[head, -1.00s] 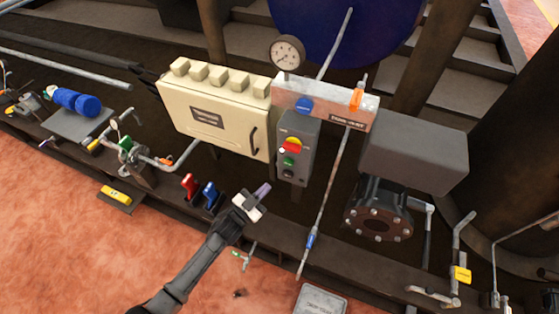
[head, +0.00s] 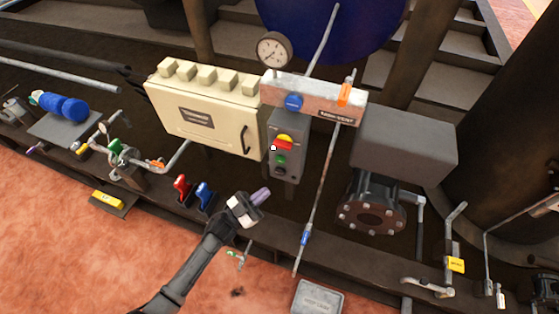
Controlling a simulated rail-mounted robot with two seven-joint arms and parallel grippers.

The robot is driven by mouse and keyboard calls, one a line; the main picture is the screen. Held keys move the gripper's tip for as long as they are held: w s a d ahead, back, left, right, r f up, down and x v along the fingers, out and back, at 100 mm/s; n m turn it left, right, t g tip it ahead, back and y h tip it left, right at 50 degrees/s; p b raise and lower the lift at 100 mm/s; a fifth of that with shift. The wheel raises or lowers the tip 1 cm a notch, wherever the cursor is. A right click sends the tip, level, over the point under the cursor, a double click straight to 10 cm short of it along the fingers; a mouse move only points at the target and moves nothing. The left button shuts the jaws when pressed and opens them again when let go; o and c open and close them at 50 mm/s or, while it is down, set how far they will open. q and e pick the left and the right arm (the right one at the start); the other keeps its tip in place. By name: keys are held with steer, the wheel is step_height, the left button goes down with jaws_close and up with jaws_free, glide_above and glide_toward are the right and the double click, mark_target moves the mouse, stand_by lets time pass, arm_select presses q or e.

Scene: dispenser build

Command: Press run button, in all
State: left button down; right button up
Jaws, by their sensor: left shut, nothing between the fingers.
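The grey control box (head: 287,142) stands upright in the middle of the head view. On its front, from top to bottom, are a red stop knob on yellow (head: 284,142), a green button (head: 281,160) and a dark button (head: 280,171). I cannot read labels beside them. My left gripper (head: 262,194) is shut and empty. In the picture its tip is below and left of the control box, apart from the buttons. My right gripper does not show.
A cream cabinet (head: 205,118) stands left of the control box. Red (head: 182,187) and blue (head: 204,195) levers stand left of my gripper. A thin pipe (head: 318,205) rises on the right, beside a dark flanged pump (head: 371,213). A gauge (head: 273,50) is above.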

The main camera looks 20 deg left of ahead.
mark_target(280, 160)
arm_select(q)
steer(key=w+b, duration=0.5)
steer(key=w, duration=0.3)
steer(key=shift+w+d, duration=0.15)
steer(key=shift+w, duration=0.2)
stand_by(0.6)
stand_by(0.8)
stand_by(0.5)
steer(key=shift+w, duration=0.1)
steer(key=shift+w, duration=0.35)
steer(key=shift+w, duration=0.1)
stand_by(0.4)
